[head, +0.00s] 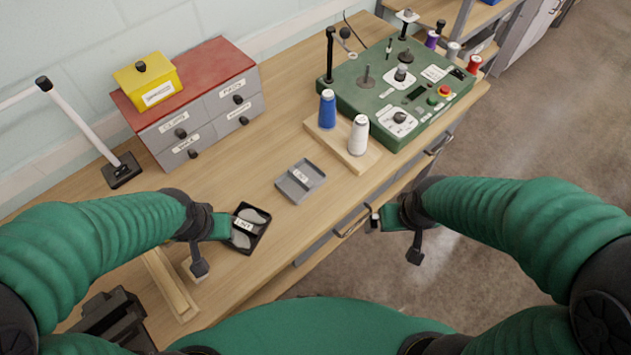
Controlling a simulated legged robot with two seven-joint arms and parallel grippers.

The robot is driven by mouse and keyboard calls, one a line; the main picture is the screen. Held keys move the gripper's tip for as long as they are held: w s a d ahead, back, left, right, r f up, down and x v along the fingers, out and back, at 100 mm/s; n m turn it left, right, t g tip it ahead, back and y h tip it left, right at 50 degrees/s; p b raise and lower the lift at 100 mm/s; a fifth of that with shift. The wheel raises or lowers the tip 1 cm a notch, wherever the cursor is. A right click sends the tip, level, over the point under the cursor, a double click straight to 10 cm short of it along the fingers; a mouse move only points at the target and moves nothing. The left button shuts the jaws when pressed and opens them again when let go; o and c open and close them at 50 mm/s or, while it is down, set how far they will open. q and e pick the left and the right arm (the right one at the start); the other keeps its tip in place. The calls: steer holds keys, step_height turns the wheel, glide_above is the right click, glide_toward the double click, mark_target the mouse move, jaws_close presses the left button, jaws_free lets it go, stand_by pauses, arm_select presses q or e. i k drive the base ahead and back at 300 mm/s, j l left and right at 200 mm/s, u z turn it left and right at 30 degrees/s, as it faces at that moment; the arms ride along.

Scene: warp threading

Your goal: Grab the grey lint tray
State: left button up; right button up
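A shallow grey tray (312,170) with a small white label lies flat on the wooden table, near the middle. The label is too small to read surely. A black tray (264,240) with grey pieces and a white label that seems to read LINT lies to its left. My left gripper (229,226) is at the black tray's left edge and overlaps it in the picture; I cannot tell if they touch. My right gripper (376,222) is right of the grey tray and below it, past the table's front edge. Both grippers are apart from the grey tray. Their fingers are too small to judge.
A wooden block (345,153) with blue (327,110) and white (359,135) spools stands right of the grey tray. Behind are a green machine (372,95) and a red-topped drawer box (205,65) with a yellow box (148,80). Table around the grey tray is clear.

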mark_target(302, 179)
steer(key=i+l, duration=0.2)
steer(key=l, duration=0.2)
steer(key=i+l+u, duration=0.1)
steer(key=i+l, duration=0.15)
steer(key=l, duration=0.15)
steer(key=u, duration=1.65)
